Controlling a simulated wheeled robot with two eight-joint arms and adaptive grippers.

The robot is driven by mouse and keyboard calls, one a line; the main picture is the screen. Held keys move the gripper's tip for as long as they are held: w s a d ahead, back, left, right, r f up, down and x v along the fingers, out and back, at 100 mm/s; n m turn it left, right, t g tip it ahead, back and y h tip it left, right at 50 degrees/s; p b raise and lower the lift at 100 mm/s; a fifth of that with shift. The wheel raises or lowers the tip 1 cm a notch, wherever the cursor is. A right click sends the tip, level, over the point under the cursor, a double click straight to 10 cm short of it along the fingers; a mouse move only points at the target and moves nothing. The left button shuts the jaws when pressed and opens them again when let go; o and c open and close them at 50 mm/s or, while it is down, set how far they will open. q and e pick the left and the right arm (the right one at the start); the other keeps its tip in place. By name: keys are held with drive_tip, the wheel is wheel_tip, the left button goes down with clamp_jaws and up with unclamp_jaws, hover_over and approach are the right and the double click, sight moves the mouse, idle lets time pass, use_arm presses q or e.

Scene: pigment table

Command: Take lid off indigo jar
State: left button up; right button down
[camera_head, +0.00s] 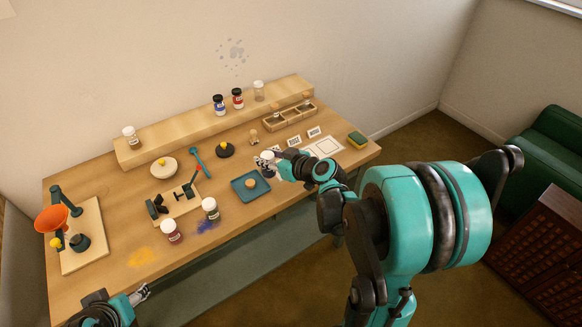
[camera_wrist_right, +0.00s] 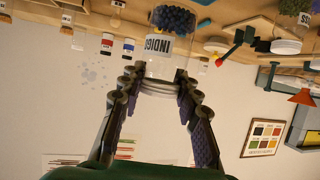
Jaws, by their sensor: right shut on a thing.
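The indigo jar (camera_wrist_right: 160,55) shows upside down in the wrist view, with "INDIG" readable on its label and dark blue pigment inside. My right gripper (camera_wrist_right: 162,88) is shut around the pale lid (camera_wrist_right: 160,86) end of the jar; the lid sits at the jar's mouth, and I cannot tell whether it is loose. In the head view my right gripper (camera_head: 274,160) is at the jar (camera_head: 261,165), partly hiding it, behind the blue tray. My left gripper (camera_head: 142,292) is low at the left by the table's front edge, away from the jars; its finger opening is unclear.
The blue tray (camera_head: 238,187) lies just in front of the jar. Two white-lidded jars (camera_head: 210,207) (camera_head: 171,232) stand at the front. Label cards (camera_head: 293,142) and a white outlined sheet (camera_head: 328,146) lie to the right. A raised shelf (camera_head: 185,132) holds several jars behind.

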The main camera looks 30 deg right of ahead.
drive_tip(key=s+d+r+h+p, duration=0.1)
drive_tip(key=d+r, duration=0.1)
drive_tip(key=d, duration=1.8)
drive_tip(key=shift+m+t, duration=0.3)
drive_tip(key=shift+m, duration=0.1)
drive_tip(key=w+a+f+b, duration=0.2)
drive_tip(key=f, duration=0.2)
drive_tip(key=w+a+f+b, duration=0.2)
drive_tip(key=w+a+f, duration=0.1)
drive_tip(key=w+a+f+b, duration=0.1)
drive_tip(key=w+a+f, duration=0.1)
drive_tip(key=w+f, duration=0.1)
drive_tip(key=shift+a+f+b, duration=0.3)
drive_tip(key=shift+f+b, duration=0.1)
drive_tip(key=shift+f, duration=0.4)
drive_tip(key=shift+r, duration=0.1)
